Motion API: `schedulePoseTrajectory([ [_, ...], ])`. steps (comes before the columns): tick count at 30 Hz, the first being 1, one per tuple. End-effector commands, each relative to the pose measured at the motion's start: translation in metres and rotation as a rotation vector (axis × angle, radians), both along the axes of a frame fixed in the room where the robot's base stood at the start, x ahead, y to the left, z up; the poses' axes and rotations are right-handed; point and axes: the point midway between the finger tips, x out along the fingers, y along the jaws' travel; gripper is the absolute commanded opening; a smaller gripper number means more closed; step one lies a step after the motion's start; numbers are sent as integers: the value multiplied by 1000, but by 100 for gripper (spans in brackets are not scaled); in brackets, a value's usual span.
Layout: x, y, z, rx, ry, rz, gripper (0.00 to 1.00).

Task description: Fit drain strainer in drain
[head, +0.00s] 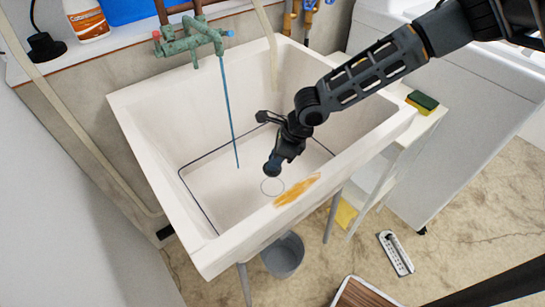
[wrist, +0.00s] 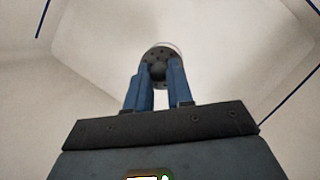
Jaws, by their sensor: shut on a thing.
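The white sink basin (head: 145,120) has a drain, seen as a thin ring (head: 272,187) in its floor, near the front wall. My gripper (head: 273,166) reaches down into the basin, its tips just behind the ring in the head view. In the wrist view its blue fingers (wrist: 158,72) are shut on the drain strainer (wrist: 157,53), a dark grey round disc with small holes. A pale curved rim shows just past the strainer's far edge. I cannot tell whether the strainer touches the drain. The head view does not clearly show the strainer.
A green tap (head: 188,42) stands at the basin's back, with a thin blue stream (head: 229,115) below it. A green-yellow sponge (head: 422,102) lies at right. A grey bucket (head: 283,256) stands below.

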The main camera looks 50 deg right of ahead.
Motion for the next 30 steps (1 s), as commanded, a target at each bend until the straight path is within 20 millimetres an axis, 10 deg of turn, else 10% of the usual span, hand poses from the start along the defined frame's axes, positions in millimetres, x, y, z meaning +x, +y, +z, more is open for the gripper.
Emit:
schedulePoseTrajectory([
  [30,0,0,-82,0,0,1,0],
])
